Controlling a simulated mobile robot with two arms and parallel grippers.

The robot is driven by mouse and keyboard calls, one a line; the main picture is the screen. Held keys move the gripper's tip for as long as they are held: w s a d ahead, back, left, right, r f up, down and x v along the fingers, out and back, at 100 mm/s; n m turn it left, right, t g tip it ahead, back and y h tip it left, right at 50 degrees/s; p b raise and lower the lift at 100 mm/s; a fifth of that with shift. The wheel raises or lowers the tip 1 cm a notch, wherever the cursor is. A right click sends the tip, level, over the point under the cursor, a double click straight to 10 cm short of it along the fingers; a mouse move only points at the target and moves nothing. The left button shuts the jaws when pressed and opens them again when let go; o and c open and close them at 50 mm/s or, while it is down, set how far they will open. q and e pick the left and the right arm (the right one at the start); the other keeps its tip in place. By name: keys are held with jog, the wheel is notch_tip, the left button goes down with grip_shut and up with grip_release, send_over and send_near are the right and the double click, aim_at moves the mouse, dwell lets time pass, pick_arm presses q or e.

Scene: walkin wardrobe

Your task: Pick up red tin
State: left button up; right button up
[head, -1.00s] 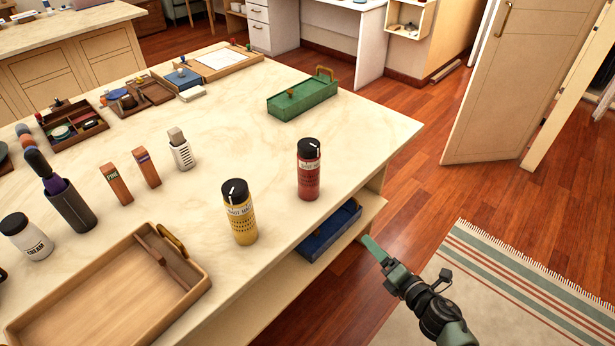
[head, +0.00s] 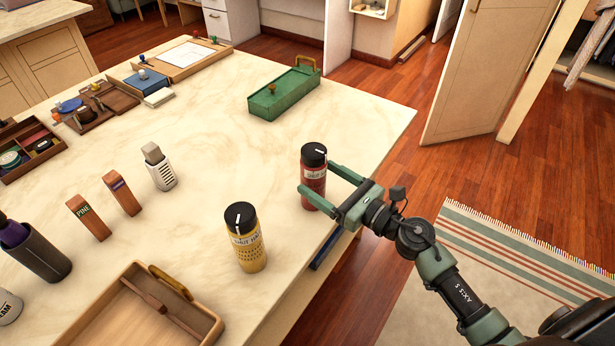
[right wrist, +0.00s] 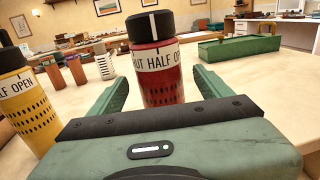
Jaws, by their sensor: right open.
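The red tin (head: 314,180), with a black lid and a pale label band, stands upright near the right edge of the table. It also shows in the right wrist view (right wrist: 161,88). My right gripper (head: 318,178) is open, with one finger on each side of the red tin. In the right wrist view the tin stands between the two green fingers (right wrist: 160,90), with gaps visible beside it. Whether a finger touches it I cannot tell. My left gripper is not in view.
A yellow tin (head: 246,240) with a black lid stands left of the red one. A green box (head: 284,95) lies behind. A wooden tray (head: 90,328) is at the front, and orange blocks (head: 122,194) and a grey-white bottle (head: 160,168) stand further left.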

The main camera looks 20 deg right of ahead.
aim_at(304, 167)
jog(key=shift+w+a+r+p, duration=0.3)
jog(key=shift+w+a+p, duration=0.2)
jog(key=shift+w, duration=0.35)
jog(key=x, duration=0.3)
jog(key=shift+w+a+f+p, duration=0.15)
jog(key=shift+w+a+p, duration=0.05)
jog(key=shift+w+p, duration=0.1)
jog(key=shift+w+a, duration=0.1)
jog(key=shift+f, duration=0.1)
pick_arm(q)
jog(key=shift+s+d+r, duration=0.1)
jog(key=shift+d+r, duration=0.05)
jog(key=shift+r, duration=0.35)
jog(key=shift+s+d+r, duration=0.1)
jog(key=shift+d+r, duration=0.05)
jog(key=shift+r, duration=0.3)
pick_arm(e)
jog(key=c, duration=1.7)
jog(key=shift+r, duration=0.2)
pick_arm(q)
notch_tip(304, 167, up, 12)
jog(key=p, duration=1.2)
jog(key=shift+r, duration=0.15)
pick_arm(e)
notch_tip(304, 167, up, 20)
